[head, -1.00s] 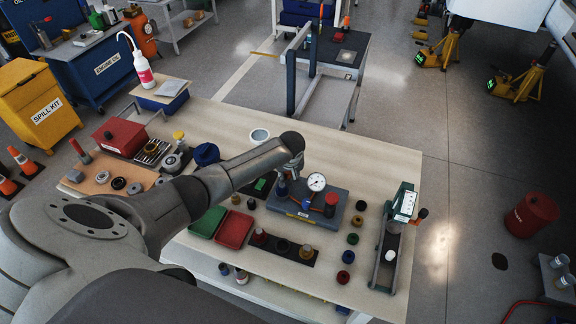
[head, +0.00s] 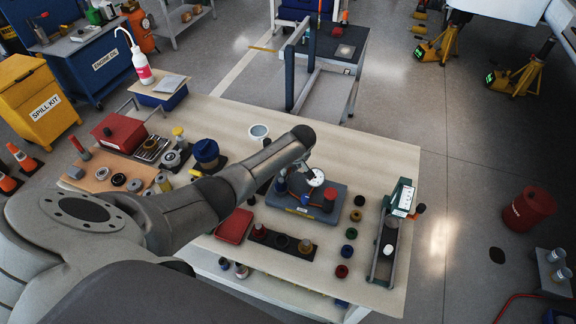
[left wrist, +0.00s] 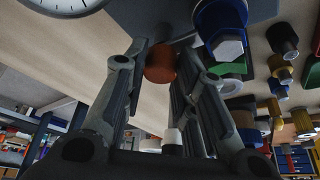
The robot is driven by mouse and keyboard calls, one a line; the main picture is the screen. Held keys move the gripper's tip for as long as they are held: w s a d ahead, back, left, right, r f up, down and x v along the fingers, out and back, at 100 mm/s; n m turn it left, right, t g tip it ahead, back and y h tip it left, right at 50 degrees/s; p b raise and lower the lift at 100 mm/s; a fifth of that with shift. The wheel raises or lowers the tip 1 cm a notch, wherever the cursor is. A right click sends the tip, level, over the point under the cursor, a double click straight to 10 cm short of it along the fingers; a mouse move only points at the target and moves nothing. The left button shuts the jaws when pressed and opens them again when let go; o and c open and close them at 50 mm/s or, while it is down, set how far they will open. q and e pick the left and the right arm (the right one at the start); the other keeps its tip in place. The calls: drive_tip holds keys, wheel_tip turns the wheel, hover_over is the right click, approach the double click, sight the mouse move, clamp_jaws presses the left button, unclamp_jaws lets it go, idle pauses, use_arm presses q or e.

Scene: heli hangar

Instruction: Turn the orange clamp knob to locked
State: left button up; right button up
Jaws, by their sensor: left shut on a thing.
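The orange clamp knob (left wrist: 160,64) shows in the left wrist view between my left fingertips, in contact with them. My left gripper (left wrist: 160,72) is shut on it. In the head view the gripper (head: 299,186) hangs over the grey fixture block (head: 300,210), beside the white dial gauge (head: 315,177). The knob is hard to make out there, behind the gripper. The gauge's edge also shows at the top left of the left wrist view. My right gripper is not in view.
A red cylinder (head: 330,197) stands at the fixture's right. Several round caps (head: 348,250) lie in a column right of the fixture, left of a green-ended stand (head: 388,235). A red tray (head: 234,226) lies left. The bench's back right (head: 365,155) is clear.

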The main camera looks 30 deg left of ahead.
use_arm(q)
drive_tip(key=o, duration=0.7)
drive_tip(key=shift+o, duration=0.2)
drive_tip(key=shift+r, duration=0.1)
drive_tip(key=v, duration=1.2)
